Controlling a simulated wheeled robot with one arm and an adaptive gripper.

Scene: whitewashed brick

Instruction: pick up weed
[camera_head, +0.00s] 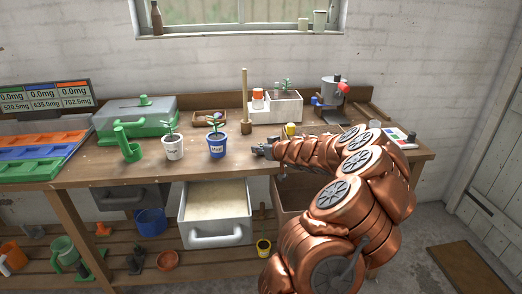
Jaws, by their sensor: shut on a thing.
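My gripper (260,151) is low over the front of the workbench, just right of the blue pot (217,146) and apart from it. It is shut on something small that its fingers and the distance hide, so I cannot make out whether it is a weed. Small green plants grow in the blue pot and in the white pot (174,150) to its left. I cannot tell which green plant is the weed.
An upright wooden-handled tool (245,100) stands behind my gripper. An open drawer (216,211) juts out below.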

